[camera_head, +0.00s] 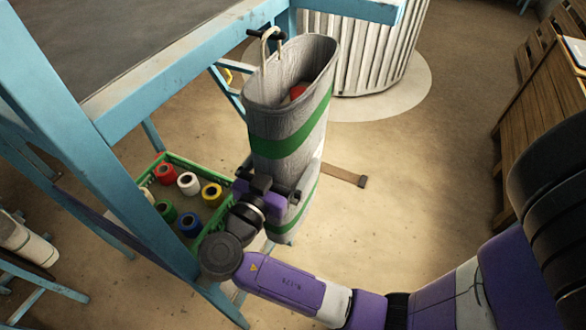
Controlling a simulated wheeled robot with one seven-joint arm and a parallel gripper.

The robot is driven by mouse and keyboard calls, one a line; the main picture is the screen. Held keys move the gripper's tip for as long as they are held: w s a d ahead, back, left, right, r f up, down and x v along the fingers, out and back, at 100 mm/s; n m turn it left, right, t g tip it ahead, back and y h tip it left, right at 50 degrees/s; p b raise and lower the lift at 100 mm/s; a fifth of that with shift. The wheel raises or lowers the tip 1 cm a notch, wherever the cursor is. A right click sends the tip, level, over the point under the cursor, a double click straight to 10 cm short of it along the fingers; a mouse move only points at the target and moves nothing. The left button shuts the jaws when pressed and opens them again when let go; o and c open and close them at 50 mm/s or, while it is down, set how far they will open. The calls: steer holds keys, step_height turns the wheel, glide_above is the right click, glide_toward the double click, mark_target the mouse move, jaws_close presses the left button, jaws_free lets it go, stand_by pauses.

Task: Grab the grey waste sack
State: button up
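The grey waste sack (290,117), with green bands around it, hangs upright from a pale hook (268,48) at the blue frame's corner. Its mouth is open at the top and something red (297,91) shows inside. My gripper (271,187) is at the near face of the sack's lower half, just below the upper green band. It overlaps the sack in the picture. The fingertips are not clear against the sack, so I cannot tell whether they touch or pinch the cloth.
A green crate (187,159) with several coloured rolls sits left of the sack, by the blue table leg (110,170). A ribbed pale bin (362,50) stands behind. A brown strap (345,176) lies on the floor. Wooden furniture (540,120) is at right.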

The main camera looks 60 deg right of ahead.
steer(key=c, duration=1.8)
steer(key=shift+r, duration=0.1)
steer(key=shift+c, duration=0.7)
steer(key=shift+s, duration=0.1)
